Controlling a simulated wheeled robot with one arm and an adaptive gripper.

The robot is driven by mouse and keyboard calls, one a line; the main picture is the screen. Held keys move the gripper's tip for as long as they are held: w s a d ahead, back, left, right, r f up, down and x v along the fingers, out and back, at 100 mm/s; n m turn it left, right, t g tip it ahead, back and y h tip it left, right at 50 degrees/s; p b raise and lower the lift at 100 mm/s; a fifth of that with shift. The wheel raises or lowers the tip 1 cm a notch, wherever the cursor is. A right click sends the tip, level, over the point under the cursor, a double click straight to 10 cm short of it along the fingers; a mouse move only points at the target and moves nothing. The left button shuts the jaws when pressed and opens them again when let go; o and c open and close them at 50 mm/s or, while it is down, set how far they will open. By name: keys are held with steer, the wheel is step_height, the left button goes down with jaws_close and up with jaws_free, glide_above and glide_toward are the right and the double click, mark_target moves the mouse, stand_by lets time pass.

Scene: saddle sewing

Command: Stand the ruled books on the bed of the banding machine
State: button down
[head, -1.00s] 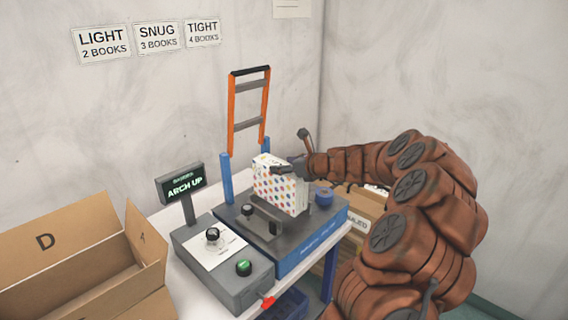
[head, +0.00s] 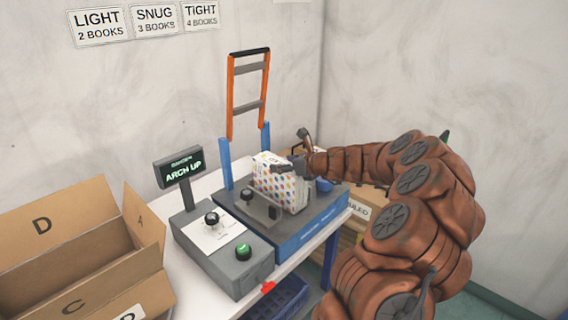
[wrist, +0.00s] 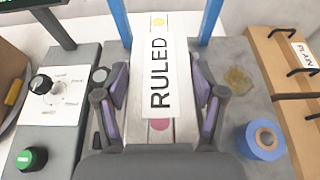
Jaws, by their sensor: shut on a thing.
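A white book with coloured dots (head: 277,184) stands upright on the bed of the banding machine (head: 326,207), under the raised orange arch (head: 249,92). In the wrist view its top edge carries a label reading RULED (wrist: 159,75). My gripper (head: 290,168) is shut on the book from above, with a purple-padded finger on each side in the wrist view (wrist: 160,98). The display (head: 180,165) reads ARCH UP. I cannot tell whether the book's lower edge touches the bed. Whether it is one book or several pressed together is unclear.
The control box (head: 213,248) has a black knob (head: 211,219) and a green button (head: 243,252). An open carton marked D (head: 60,240) stands at the left. A blue roll (wrist: 262,138) sits on the bed's right side. Wall signs pair LIGHT, SNUG and TIGHT with book counts.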

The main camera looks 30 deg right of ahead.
steer(key=shift+r, duration=0.1)
steer(key=shift+c, duration=1.6)
jaws_free()
steer(key=o, duration=0.3)
steer(key=v, duration=1.2)
